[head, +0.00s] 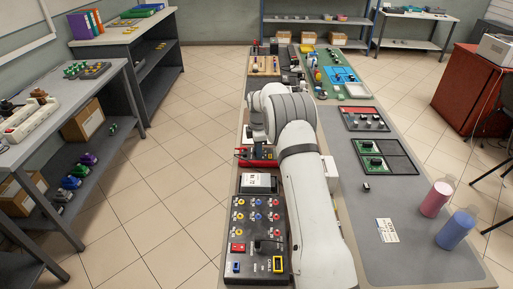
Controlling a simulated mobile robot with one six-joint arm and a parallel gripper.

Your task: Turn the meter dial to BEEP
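I cannot make out a meter dial or the word BEEP in the head view. A red device (243,157) with dark parts on the bench, partly behind my arm, may be the meter, but I cannot tell. My white arm rises from the bottom right and bends over the bench, its far end above and behind the red device. My gripper is not visible; the arm's own links hide that area.
A black panel (240,262) with coloured sockets stands in front, a white-faced box (258,183) behind it. A grey mat (385,215) on the right holds a pink bottle (436,198), a blue bottle (456,229) and a paper card (387,230). The tiled floor on the left is clear.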

